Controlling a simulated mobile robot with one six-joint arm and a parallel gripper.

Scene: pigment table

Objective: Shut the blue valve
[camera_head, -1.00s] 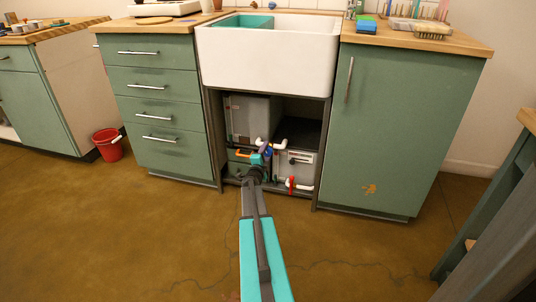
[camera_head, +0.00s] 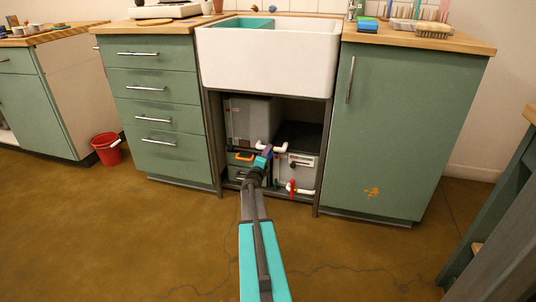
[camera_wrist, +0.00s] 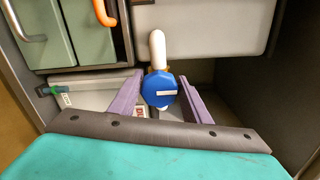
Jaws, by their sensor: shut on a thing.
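The blue valve (camera_wrist: 159,89) is a blue, many-sided knob with a white bar mark across its face, on a white pipe (camera_wrist: 157,50). In the wrist view the bar lies nearly level. My gripper (camera_wrist: 158,92) has its two purple fingers on either side of the knob, shut on it. In the head view my gripper (camera_head: 265,152) reaches into the open space under the sink, and the arm and fingers hide most of the valve there.
A red valve (camera_head: 291,187) sits on a white pipe low at the right of the opening. Grey boxes (camera_head: 250,120) stand inside. An orange handle (camera_wrist: 104,13) is close by. Green cabinets (camera_head: 397,135) flank the opening. A red bucket (camera_head: 106,148) stands on the left floor.

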